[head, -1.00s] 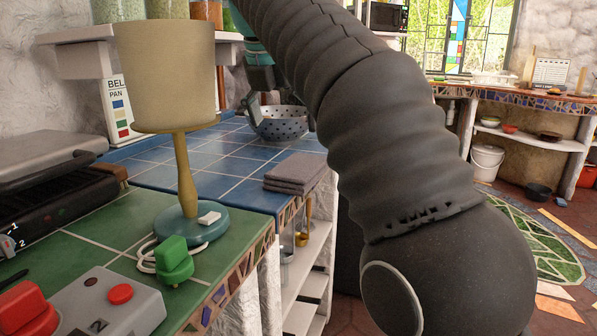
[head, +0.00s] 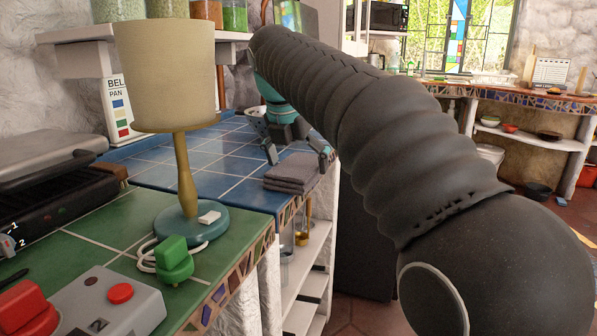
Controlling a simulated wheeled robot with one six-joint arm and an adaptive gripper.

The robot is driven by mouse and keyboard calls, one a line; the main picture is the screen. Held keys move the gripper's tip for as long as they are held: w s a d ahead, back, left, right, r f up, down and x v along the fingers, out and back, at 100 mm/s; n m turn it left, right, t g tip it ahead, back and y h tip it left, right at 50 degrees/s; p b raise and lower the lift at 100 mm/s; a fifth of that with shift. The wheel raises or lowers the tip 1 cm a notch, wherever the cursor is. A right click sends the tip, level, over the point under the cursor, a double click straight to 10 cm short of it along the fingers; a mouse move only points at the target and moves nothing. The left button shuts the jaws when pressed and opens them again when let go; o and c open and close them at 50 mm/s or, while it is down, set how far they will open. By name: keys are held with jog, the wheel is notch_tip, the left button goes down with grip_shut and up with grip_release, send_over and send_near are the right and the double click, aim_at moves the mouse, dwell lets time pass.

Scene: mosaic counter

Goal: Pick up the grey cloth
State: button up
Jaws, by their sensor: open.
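The grey cloth (head: 291,174) lies folded in a flat stack on the blue tiled counter, near its right edge. My gripper (head: 297,156) is just above and behind the cloth, pointing down. Its fingers are apart, one to the left of the cloth's far side and one over its right side. It holds nothing that I can see. I cannot tell whether the fingertips touch the cloth.
A lamp (head: 181,130) with a beige shade stands on the green tiles at the left front. A colander (head: 257,122) sits behind my gripper, mostly hidden. A black grill (head: 60,200) and a grey box with red buttons (head: 108,303) are at the left. Blue tiles left of the cloth are clear.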

jog(key=shift+f, duration=0.1)
jog(key=c, duration=0.9)
